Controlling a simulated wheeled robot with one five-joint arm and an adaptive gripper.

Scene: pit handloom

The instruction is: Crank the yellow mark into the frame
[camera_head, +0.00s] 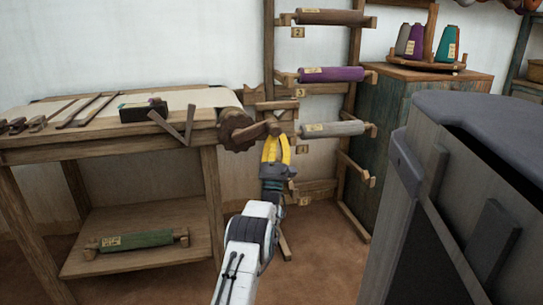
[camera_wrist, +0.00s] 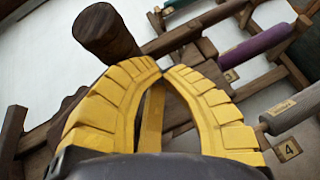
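A wooden roller (camera_head: 238,130) with a pale cloth (camera_head: 190,98) wound over it sits at the right end of the bench. A wooden crank arm with a handle (camera_head: 257,129) extends from its end; in the wrist view a round dark wooden handle end (camera_wrist: 105,32) stands close, up and left of the fingertips. My gripper (camera_head: 277,138) has yellow fingers just below and right of the crank; in the wrist view its tips (camera_wrist: 164,66) are slightly apart with nothing held between them. I see no yellow mark on the cloth.
A rack with numbered tags holds a purple roll (camera_head: 331,74) and a grey roll (camera_head: 332,129) behind and right of my gripper. A green roll (camera_head: 135,241) lies on the bench's lower shelf. A large grey cabinet-like body (camera_head: 450,190) fills the right foreground.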

